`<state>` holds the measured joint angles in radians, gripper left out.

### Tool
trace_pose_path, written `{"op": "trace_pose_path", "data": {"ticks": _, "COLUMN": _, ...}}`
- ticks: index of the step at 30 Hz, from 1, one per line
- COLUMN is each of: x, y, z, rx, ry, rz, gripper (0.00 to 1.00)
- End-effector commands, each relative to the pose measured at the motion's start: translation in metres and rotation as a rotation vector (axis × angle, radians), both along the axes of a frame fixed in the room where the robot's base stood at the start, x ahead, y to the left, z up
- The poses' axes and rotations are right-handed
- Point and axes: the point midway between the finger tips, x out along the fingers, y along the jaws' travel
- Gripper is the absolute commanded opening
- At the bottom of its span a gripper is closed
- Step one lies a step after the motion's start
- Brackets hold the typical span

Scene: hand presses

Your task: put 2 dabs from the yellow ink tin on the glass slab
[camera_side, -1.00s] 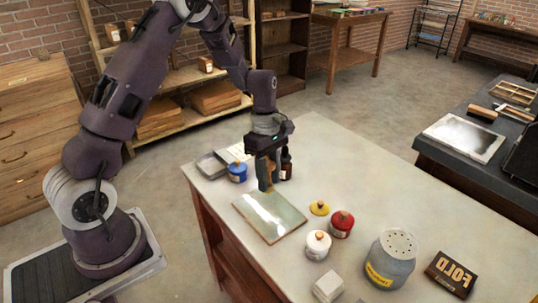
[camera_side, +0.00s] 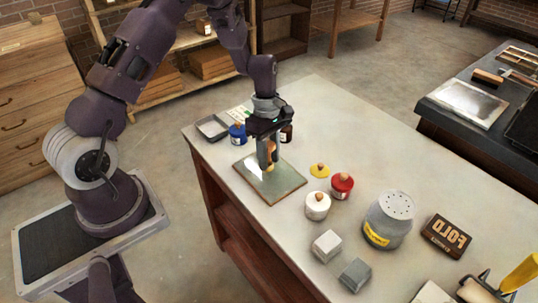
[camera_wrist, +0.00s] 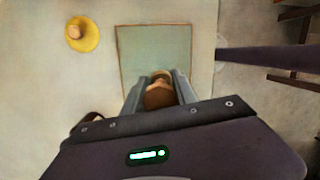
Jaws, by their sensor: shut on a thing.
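The glass slab (camera_side: 284,186) is a pale green sheet with a thin brown edge, flat on the table; it also shows in the wrist view (camera_wrist: 150,48). My gripper (camera_side: 267,160) is over the slab, shut on a wooden-handled dabber (camera_wrist: 160,95). The dabber's lower end is at or just above the glass; I cannot tell whether it touches.
A red tin (camera_side: 342,186) and a white tin (camera_side: 317,206) stand right of the slab. A blue tin (camera_side: 237,136) and a dark bottle (camera_side: 287,133) stand behind it. A grey shaker can (camera_side: 388,220), small blocks (camera_side: 327,245) and a dark box (camera_side: 446,237) are further right.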

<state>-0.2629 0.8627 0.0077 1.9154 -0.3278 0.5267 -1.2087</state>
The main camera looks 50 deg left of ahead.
Motion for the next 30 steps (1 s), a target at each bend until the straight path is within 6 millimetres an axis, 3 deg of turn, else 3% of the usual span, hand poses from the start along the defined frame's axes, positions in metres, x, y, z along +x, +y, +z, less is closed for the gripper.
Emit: {"op": "trace_pose_path", "data": {"ticks": 30, "x": 0.0002, "y": -0.0001, "z": -0.0082, "rx": -0.001, "ry": 0.000, "rz": 0.000, "gripper": 0.00}}
